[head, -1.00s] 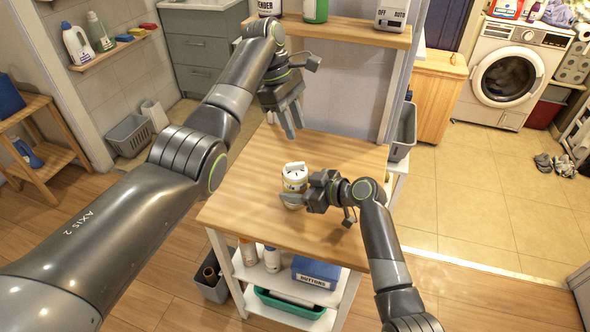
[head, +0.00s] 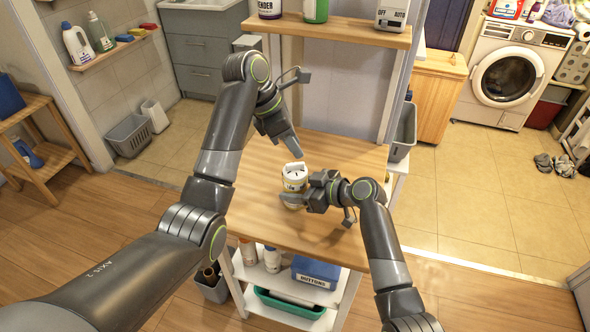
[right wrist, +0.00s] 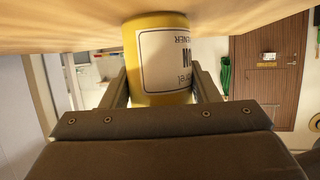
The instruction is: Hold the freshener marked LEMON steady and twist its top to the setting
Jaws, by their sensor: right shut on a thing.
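The freshener (head: 293,180), a yellow can with a white label and white top, stands upright on the wooden table. My right gripper (head: 291,198) is shut around its lower body from the right. In the right wrist view, the yellow can (right wrist: 157,60) sits between the two fingers, with its label upside down and only partly readable. My left gripper (head: 290,146) hangs just above and behind the white top, fingers pointing down. I cannot tell whether it touches the top or how far its fingers are apart. The setting marks are too small to read.
The wooden tabletop (head: 255,211) is otherwise clear around the can. A raised shelf (head: 340,33) with several containers stands behind it. Below are a blue box (head: 315,272) and a green tray (head: 288,303).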

